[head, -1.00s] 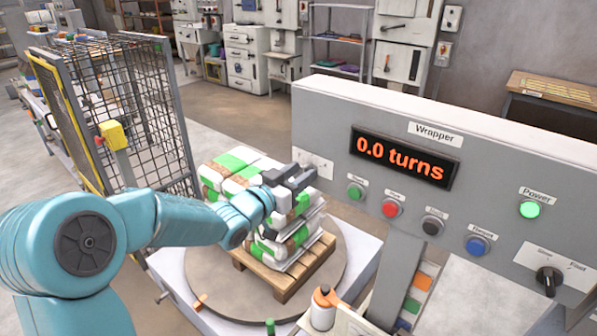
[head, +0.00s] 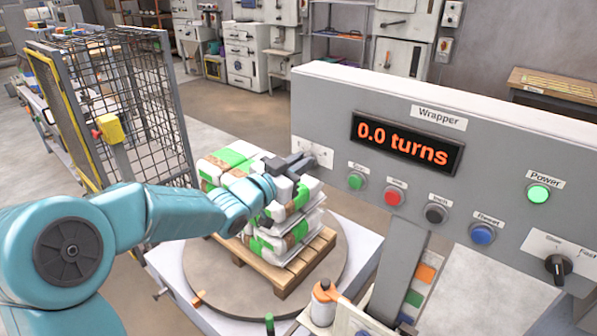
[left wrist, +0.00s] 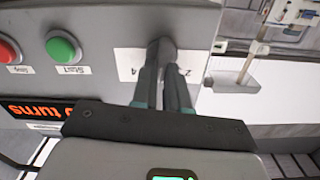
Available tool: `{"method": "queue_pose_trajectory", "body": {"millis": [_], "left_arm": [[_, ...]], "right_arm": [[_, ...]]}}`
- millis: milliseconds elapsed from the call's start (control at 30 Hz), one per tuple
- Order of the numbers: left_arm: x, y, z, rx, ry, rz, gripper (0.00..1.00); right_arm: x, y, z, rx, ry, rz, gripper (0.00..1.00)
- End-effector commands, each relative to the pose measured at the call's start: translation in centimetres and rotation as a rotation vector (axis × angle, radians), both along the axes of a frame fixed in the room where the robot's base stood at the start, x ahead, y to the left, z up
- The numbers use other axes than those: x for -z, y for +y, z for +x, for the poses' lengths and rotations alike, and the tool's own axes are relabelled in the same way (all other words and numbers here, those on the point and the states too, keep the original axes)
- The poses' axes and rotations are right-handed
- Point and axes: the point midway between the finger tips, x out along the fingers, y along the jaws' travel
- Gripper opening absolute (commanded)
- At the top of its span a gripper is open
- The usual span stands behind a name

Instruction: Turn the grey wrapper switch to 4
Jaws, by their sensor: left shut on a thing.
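The grey wrapper switch (left wrist: 163,46) is at the left end of the Wrapper panel (head: 320,95), on a white label plate (head: 323,152). In the left wrist view the plate (left wrist: 128,62) shows a 4 left of the fingers and what looks like a 2 to their right. My left gripper (left wrist: 162,70) is shut on the switch, and its fingers cover much of it. In the head view my left gripper (head: 306,163) reaches the plate from the left and hides the switch. The switch's pointer direction cannot be made out. My right gripper is not in view.
The display (head: 407,143) reads 0.0 turns. A green button (head: 356,181) and a red button (head: 394,196) sit right of the switch. Stacked bags (head: 255,215) on a pallet (head: 285,272) stand below my left gripper. A mesh guard (head: 120,110) is at left.

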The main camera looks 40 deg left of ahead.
Motion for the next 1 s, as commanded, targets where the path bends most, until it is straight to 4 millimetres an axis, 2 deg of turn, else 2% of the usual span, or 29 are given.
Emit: {"method": "queue_pose_trajectory", "body": {"millis": [33, 100, 400, 700, 1000], "left_arm": [[0.6, -0.1, 0.0, 0.000, -0.009, 0.037, 0.00], [0.7, -0.1, 0.0, -0.001, -0.015, 0.098, 0.00], [0.6, -0.4, 0.0, -0.001, -0.035, 0.369, 0.00], [0.5, -0.6, 0.0, -0.001, -0.051, 0.587, 0.00], [0.4, -0.7, 0.0, -0.001, -0.060, 0.706, 0.00]], "right_arm": [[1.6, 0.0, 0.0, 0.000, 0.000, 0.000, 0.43], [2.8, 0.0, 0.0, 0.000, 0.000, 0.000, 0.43], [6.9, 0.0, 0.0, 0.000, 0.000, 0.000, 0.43], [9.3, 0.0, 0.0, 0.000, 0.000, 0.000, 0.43], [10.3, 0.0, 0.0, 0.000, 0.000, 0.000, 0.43]]}}
